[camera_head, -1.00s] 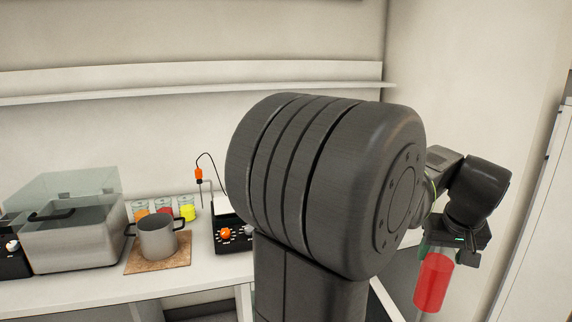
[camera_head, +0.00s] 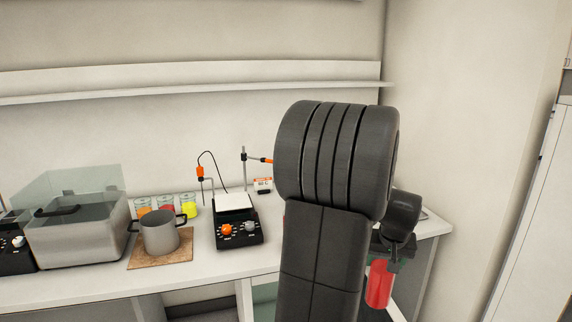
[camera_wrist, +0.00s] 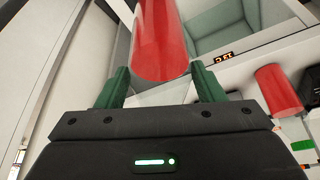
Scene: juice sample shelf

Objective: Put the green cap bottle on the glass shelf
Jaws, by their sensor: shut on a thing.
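A red bottle (camera_head: 379,284) hangs below my gripper (camera_head: 393,252) at the lower right of the head view. In the wrist view, the red bottle (camera_wrist: 160,40) sits between the green fingers of my gripper (camera_wrist: 158,72), which is shut on it. Its cap does not show, so I cannot tell its colour. A second red cylinder (camera_wrist: 279,92) stands at the right of the wrist view, apart from my gripper, with a small green patch below it. I cannot clearly pick out the glass shelf.
A white wall shelf (camera_head: 200,85) runs above the counter (camera_head: 90,288). On the counter are a clear-lidded bath (camera_head: 72,240), a grey pot (camera_head: 160,235), several small jars and a stirrer (camera_head: 237,232).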

